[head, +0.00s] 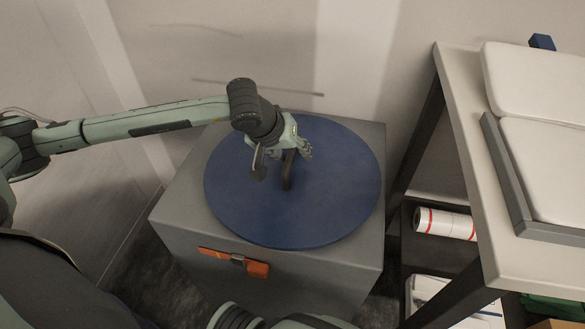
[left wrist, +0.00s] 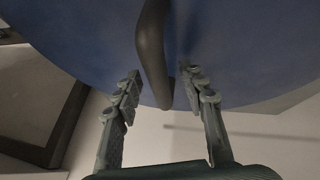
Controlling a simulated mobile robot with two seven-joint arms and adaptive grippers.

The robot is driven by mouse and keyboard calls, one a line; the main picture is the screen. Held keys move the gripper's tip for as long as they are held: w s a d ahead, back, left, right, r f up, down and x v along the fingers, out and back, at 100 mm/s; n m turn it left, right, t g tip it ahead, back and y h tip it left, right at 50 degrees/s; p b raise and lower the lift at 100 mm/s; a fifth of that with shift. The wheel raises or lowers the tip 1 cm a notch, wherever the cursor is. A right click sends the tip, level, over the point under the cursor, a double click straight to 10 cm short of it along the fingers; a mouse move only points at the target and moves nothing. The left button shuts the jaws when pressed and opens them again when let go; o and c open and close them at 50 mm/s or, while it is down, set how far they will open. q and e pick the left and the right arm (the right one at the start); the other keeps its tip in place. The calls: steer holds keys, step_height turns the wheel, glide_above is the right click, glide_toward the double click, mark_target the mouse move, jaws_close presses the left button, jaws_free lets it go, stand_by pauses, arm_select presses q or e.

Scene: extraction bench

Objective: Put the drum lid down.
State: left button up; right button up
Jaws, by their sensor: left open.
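The drum lid (head: 325,205) is a large round blue disc lying flat on top of a grey box-shaped drum housing. Its dark curved handle (head: 288,170) stands up near the middle. My left gripper (head: 280,168) is over the lid at the handle. In the left wrist view the lid (left wrist: 80,40) fills the top, and the handle (left wrist: 152,55) passes between the two spread fingers (left wrist: 160,95), with gaps on both sides. My left gripper is open and holds nothing. My right gripper is not in view.
The grey housing (head: 185,222) has an orange latch (head: 235,262) on its front. A light bench (head: 465,130) with white padded panels (head: 540,85) stands on the right. Below it is a shelf with a white and red roll (head: 445,223). A wall is close behind the housing.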

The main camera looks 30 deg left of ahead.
arm_select(q)
jaws_close()
stand_by(0.3)
steer(key=shift+r, duration=0.15)
